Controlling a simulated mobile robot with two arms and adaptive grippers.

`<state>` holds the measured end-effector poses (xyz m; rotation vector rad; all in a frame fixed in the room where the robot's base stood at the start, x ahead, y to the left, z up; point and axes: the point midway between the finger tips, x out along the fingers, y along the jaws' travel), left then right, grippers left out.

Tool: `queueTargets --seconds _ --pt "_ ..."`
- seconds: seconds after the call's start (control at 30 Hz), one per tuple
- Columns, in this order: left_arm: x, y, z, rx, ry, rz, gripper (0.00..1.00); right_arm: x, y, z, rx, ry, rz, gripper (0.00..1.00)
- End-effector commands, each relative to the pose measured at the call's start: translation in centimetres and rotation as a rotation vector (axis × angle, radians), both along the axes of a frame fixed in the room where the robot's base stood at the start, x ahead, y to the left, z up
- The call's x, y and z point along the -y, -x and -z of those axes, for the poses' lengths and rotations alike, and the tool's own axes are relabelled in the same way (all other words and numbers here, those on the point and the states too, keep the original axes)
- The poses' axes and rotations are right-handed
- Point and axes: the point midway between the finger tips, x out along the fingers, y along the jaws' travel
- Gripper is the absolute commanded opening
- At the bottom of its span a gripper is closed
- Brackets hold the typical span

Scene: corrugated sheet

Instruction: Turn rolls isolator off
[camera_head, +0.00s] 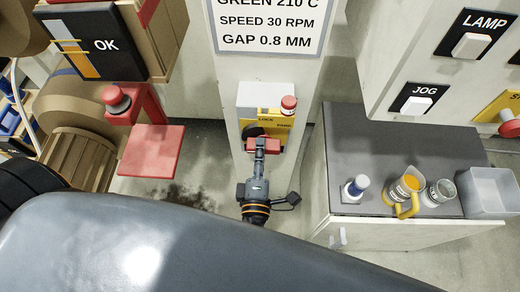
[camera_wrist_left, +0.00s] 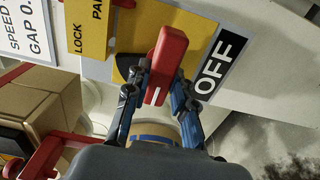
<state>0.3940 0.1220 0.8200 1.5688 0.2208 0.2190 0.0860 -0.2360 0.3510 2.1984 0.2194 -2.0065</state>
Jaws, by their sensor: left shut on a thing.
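The rolls isolator has a red handle (camera_head: 267,145) on a yellow plate on the front of the light post. In the head view the handle lies crosswise, and my left gripper (camera_head: 259,148) is on it from below. In the left wrist view my left gripper (camera_wrist_left: 158,82) is shut on the red handle (camera_wrist_left: 170,52), one finger on each side. A white mark shows on the handle's near end. A black-and-white OFF label (camera_wrist_left: 213,66) stands beside the handle. An ON label is not visible. My right gripper is not in view.
A yellow LOCK and PARK block (camera_head: 268,122) with a red knob (camera_head: 289,104) sits just above the handle. A grey-topped cabinet (camera_head: 345,150) with cups and a clear bin (camera_head: 488,190) stands right. A red button (camera_head: 115,97) and red plate (camera_head: 152,150) are left.

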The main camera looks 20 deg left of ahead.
Motion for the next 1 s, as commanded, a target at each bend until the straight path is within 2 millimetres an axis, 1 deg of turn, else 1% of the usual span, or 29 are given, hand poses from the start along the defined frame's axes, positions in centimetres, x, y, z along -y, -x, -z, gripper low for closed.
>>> queueTargets --seconds 0.03,0.07,0.1,0.13,0.4,0.53,0.67,0.8,1.0 --pt "0.0 0.1 0.1 -0.002 0.0 -0.001 0.3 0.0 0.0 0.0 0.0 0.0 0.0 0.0" --pt "0.0 0.1 0.1 -0.002 0.0 -0.001 0.36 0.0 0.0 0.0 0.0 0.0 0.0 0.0" --pt "0.0 0.0 0.1 -0.002 0.0 -0.001 0.45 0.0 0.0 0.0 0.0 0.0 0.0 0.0" --pt "0.0 0.0 0.1 -0.002 0.0 -0.001 0.47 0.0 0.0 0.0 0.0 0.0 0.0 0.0" --pt "0.0 0.1 0.0 -0.001 -0.001 0.0 0.47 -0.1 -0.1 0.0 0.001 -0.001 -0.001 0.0" --pt "0.2 0.8 0.1 -0.003 -0.001 0.001 0.47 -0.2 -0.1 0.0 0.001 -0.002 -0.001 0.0" --pt "0.8 2.9 0.2 -0.006 -0.001 0.002 0.47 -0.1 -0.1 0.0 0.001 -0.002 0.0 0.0" --pt "1.7 5.9 0.2 -0.007 -0.001 0.002 0.47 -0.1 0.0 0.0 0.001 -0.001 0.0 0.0" --pt "2.7 9.5 0.1 -0.004 -0.001 0.001 0.47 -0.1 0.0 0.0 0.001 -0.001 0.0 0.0"
